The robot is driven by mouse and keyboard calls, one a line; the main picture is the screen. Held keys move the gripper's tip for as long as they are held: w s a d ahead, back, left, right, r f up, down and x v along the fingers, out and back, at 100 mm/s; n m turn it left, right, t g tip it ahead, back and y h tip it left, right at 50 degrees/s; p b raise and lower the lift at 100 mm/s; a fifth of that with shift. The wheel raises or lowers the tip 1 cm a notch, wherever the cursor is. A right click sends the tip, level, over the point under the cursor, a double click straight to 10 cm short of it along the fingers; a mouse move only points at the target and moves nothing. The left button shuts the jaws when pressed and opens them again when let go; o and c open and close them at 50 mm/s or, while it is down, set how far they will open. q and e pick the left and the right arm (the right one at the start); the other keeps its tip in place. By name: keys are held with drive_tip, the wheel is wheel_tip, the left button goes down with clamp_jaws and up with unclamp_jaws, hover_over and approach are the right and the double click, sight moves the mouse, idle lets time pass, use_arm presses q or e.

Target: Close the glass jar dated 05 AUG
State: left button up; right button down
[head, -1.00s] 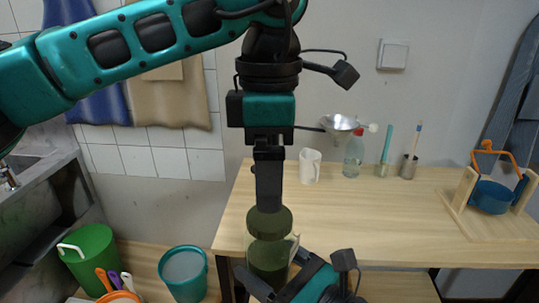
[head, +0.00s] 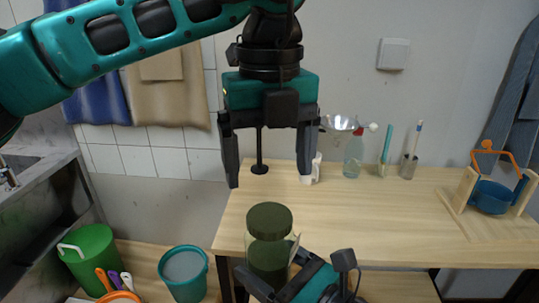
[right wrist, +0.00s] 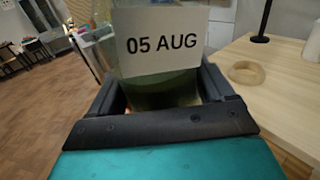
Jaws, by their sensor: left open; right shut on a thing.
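The glass jar (head: 268,256) stands upright with dark green contents. Its white label (right wrist: 163,42) reads 05 AUG in the right wrist view. A dark green round lid (head: 269,219) sits on top of the jar and looks level; whether it is tight cannot be told. My right gripper (right wrist: 163,92) is shut around the lower part of the jar; in the head view it reaches in from the lower right. My left gripper (head: 268,181) is open and empty above the lid, fingers pointing down, clear of it.
The wooden table (head: 370,225) is mostly bare in the middle. A black stand (head: 259,168), a bottle (head: 353,158), cups with tools (head: 408,168) and a blue pot in a wooden frame (head: 492,197) stand on it. A tan ring (right wrist: 245,73) lies near the jar. Buckets (head: 184,272) stand at left.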

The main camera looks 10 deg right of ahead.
sight(269, 216)
use_arm(q)
drive_tip(key=n, duration=0.4)
drive_tip(key=shift+r, duration=0.15)
drive_tip(key=shift+f, duration=4)
